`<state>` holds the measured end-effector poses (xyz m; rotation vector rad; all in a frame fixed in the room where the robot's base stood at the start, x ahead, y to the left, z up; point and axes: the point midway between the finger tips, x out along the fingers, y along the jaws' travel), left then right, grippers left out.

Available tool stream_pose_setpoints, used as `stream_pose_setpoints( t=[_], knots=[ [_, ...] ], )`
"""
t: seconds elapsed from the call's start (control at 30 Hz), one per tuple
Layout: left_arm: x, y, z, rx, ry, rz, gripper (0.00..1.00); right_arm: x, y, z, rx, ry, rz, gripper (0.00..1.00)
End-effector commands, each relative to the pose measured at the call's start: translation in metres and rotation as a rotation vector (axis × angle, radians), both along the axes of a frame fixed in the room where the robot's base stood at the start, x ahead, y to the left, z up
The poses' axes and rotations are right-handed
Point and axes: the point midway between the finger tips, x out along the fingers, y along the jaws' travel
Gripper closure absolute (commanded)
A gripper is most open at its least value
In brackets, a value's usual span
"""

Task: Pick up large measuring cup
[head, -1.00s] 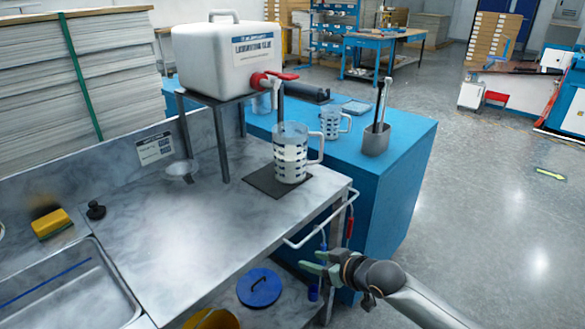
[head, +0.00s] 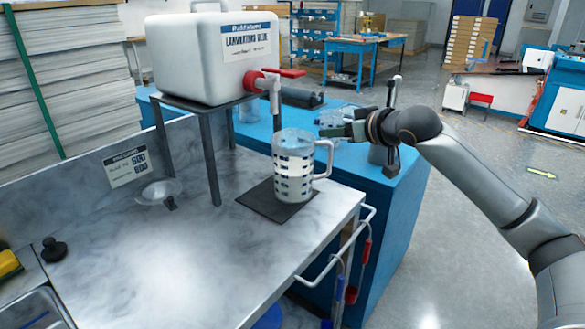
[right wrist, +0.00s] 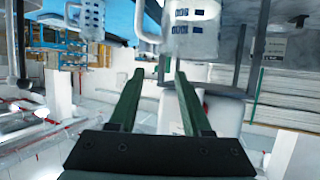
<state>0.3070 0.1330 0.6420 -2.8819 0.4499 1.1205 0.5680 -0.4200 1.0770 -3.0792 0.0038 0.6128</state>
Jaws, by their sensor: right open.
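The large measuring cup (head: 293,168) is clear with dark markings and stands upright on a dark mat (head: 258,203), its handle facing right. My right gripper (head: 335,128) is open and empty, just right of and above the cup's handle, fingers pointing left; no contact with the cup is evident. In the right wrist view the cup (right wrist: 195,35) shows at the top, beyond the fingertips of the open gripper (right wrist: 158,75), its handle on its left. A smaller measuring cup (head: 327,117) on the blue bench is partly hidden behind my gripper. My left gripper is not in view.
A white glue container (head: 192,62) with a red-handled tap stands on a metal stand (head: 209,158) behind the cup. A dark metal holder (head: 378,154) with tools is partly behind my right arm. A rail (head: 322,268) runs along the counter's right edge.

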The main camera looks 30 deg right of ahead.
Motion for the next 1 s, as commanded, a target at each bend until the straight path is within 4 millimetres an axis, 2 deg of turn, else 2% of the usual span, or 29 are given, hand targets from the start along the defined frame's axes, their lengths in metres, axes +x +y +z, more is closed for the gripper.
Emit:
stream_pose_setpoints(
  t=[0.2, 0.3, 0.57, 0.73, 1.0],
  knots=[
    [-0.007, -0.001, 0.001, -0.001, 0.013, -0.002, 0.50, 0.037, 0.002, -0.014, 0.003, -0.001, 0.002, 0.51],
    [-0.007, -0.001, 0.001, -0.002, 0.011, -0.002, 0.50, 0.048, 0.001, -0.019, 0.003, -0.001, 0.002, 0.51],
    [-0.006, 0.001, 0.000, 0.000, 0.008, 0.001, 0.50, 0.063, 0.002, -0.029, 0.001, 0.001, 0.003, 0.51],
    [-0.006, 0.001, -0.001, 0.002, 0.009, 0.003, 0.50, 0.084, 0.004, -0.044, 0.001, 0.001, 0.003, 0.51],
    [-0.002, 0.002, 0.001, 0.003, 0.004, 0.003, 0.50, 0.100, 0.003, -0.050, -0.002, -0.001, 0.003, 0.51]
  ],
)
